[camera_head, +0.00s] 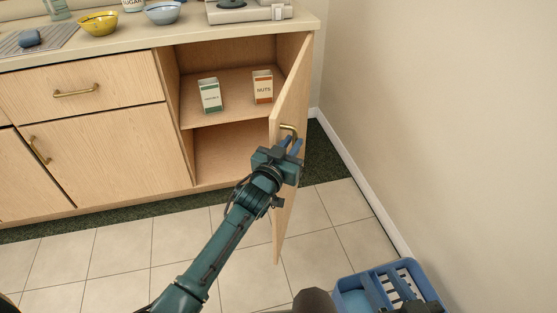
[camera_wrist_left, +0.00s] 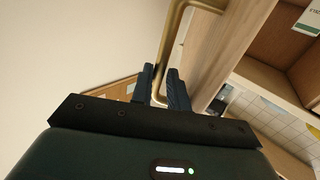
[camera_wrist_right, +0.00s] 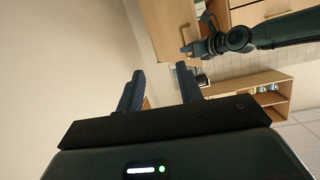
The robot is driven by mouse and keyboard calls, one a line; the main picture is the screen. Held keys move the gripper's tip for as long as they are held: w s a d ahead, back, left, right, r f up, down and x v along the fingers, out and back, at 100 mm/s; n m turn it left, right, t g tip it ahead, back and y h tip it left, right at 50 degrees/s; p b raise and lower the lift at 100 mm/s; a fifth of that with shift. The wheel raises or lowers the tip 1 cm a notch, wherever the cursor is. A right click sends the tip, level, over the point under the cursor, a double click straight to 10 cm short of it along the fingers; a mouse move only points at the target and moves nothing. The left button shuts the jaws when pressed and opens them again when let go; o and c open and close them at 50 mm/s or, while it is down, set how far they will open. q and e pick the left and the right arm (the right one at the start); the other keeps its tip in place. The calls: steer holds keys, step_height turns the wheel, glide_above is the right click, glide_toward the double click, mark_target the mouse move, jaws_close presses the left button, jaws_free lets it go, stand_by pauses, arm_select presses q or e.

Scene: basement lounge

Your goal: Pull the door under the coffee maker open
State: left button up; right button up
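The light wood door (camera_head: 290,110) under the coffee maker (camera_head: 250,10) stands wide open, swung out from the cabinet's right side. Only the coffee maker's base shows at the top edge. My left gripper (camera_head: 294,145) is at the brass door handle (camera_head: 288,128). In the left wrist view, its fingers (camera_wrist_left: 162,88) are close together with the handle bar (camera_wrist_left: 170,45) between them. My right gripper (camera_wrist_right: 160,90) is open and empty in its wrist view, away from the door; in the head view it appears at the bottom right, partly cut off.
The open cabinet holds a green-labelled box (camera_head: 210,95) and a nuts box (camera_head: 262,87) on its shelf. A blue crate (camera_head: 345,297) sits at bottom right. A beige wall (camera_head: 430,110) closes the right side. Tiled floor (camera_head: 130,255) is clear before the cabinets.

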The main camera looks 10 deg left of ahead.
arm_select(q)
steer(key=p+v, duration=0.1)
steer(key=v, duration=1)
steer(key=shift+p, duration=0.3)
arm_select(e)
steer(key=shift+w+a+r+g, duration=0.1)
steer(key=shift+w+a+g, duration=0.1)
steer(key=shift+g, duration=0.1)
arm_select(q)
steer(key=shift+s+r, duration=0.1)
